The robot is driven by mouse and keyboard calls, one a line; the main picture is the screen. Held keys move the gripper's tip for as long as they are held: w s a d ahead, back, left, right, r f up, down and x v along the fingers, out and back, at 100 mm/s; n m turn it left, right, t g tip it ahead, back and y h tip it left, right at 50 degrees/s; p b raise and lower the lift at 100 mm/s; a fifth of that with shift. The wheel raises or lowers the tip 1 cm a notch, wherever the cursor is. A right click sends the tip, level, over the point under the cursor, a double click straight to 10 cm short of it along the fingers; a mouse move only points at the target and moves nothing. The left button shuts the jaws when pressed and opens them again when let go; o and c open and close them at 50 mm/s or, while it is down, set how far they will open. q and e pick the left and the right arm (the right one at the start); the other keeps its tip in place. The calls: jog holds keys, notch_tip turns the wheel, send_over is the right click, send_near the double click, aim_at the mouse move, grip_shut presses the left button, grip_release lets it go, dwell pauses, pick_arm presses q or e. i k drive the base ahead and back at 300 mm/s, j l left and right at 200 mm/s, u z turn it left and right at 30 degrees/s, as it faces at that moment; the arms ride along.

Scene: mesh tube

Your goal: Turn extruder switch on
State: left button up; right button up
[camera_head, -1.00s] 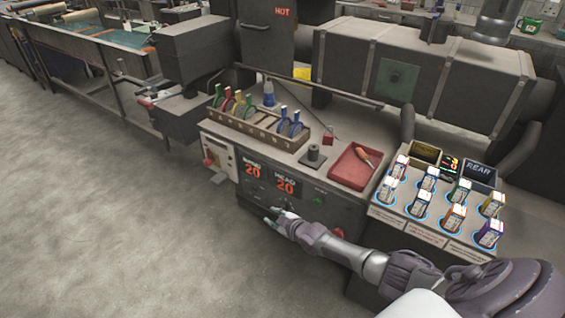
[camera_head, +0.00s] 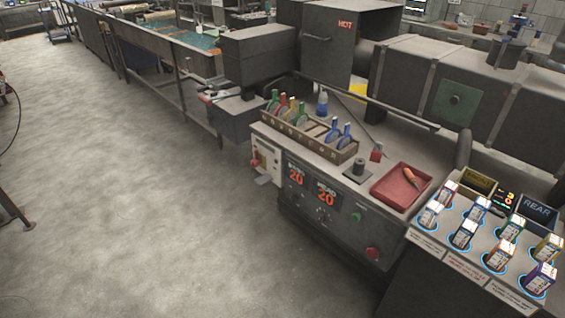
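The extruder control panel is the dark front face of the machine cabinet (camera_head: 296,205), right of the middle. It carries two red "20" displays (camera_head: 326,198), small knobs below them, a green button (camera_head: 356,217) and a red button (camera_head: 372,253). At the panel's left end a pale switch box (camera_head: 266,165) has a red knob (camera_head: 255,163). Which of these is the extruder switch I cannot tell. Neither of my grippers shows in the head view.
On the cabinet top stand a rack of colored-handled tools (camera_head: 305,135) and a red tray (camera_head: 401,187). A sloped stand with several small boxes (camera_head: 480,235) is at the right. A long conveyor table (camera_head: 160,45) runs back left.

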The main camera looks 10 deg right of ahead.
aim_at(254, 164)
jog(key=i+j+z, duration=0.75)
jog(key=j, duration=0.2)
jog(key=k, duration=0.1)
